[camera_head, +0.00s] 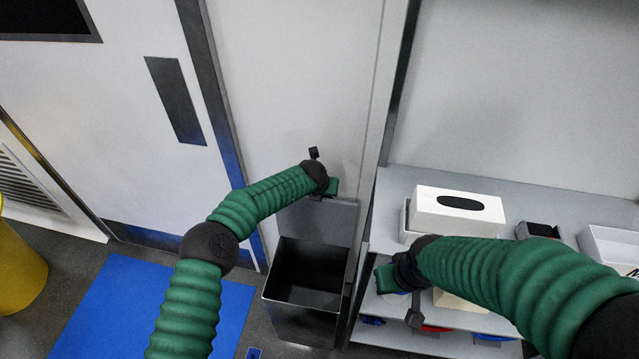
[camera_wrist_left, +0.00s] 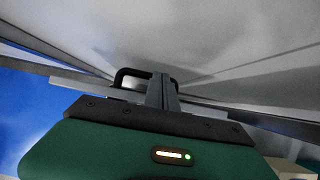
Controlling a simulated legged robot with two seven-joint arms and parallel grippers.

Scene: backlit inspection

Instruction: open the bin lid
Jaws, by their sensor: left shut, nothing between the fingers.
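The dark grey bin (camera_head: 303,318) stands on the floor against the wall, and I can see down into its empty-looking inside. Its lid (camera_head: 322,222) is swung up, standing nearly upright at the back of the opening. My left gripper (camera_head: 330,188) is at the lid's top edge. In the left wrist view the fingers (camera_wrist_left: 163,90) are shut with nothing between them, beside a black loop handle (camera_wrist_left: 128,74). I cannot tell whether they touch it. My right gripper (camera_head: 384,278) is right of the bin, by the shelf; its fingers are too unclear to read.
A shelf unit (camera_head: 400,186) at the right holds a white tissue box (camera_head: 458,213), a white tray (camera_head: 605,245) and lower items. A blue mat (camera_head: 100,310) lies left of the bin. A yellow container (camera_head: 18,270) is at the far left, near a door (camera_head: 110,120).

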